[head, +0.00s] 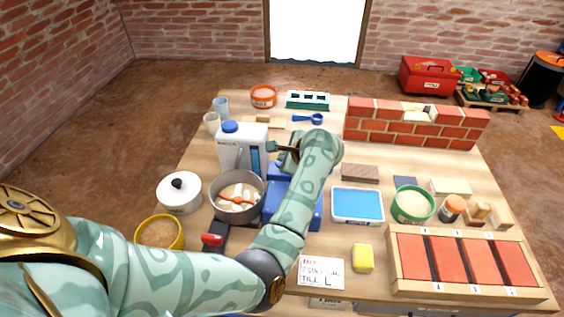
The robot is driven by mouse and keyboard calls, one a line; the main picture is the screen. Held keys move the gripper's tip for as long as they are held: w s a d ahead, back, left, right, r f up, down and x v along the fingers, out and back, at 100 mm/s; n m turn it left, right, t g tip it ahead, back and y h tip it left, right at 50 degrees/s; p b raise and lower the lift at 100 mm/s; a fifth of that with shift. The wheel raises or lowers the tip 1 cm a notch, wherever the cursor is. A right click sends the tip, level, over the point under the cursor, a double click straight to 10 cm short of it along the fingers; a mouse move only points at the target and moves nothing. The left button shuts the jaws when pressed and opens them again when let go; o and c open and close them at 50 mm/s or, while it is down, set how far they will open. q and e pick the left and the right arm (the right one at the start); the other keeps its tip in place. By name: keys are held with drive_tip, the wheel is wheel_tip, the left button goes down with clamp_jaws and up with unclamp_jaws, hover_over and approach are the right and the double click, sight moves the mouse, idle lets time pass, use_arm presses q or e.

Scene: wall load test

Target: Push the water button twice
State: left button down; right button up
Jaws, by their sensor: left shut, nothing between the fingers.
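A white water container (232,158) with a blue cap stands at the left middle of the table, with a blue patch on its right side. A blue device (306,213) sits right of it, partly hidden behind my left arm. My left gripper (275,149) is shut and empty, just right of the container's upper part. I cannot tell whether it touches anything. I cannot make out a water button; the arm and gripper cover part of this area. My right gripper is not in view.
A grey pot (216,204) with white pieces and an orange spoon stands in front of the container. A lidded white pot (179,194) is at its left. A small brick wall (415,125), a blue tray (357,205) and a brick box (465,262) fill the right.

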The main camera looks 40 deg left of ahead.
use_arm(q)
drive_tip(key=shift+f+b, duration=0.35)
drive_tip(key=shift+f, duration=0.15)
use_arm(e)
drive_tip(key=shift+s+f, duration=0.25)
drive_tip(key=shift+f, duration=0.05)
use_arm(q)
drive_tip(key=shift+r, duration=0.1)
drive_tip(key=shift+r+p, duration=0.5)
drive_tip(key=shift+r, duration=0.55)
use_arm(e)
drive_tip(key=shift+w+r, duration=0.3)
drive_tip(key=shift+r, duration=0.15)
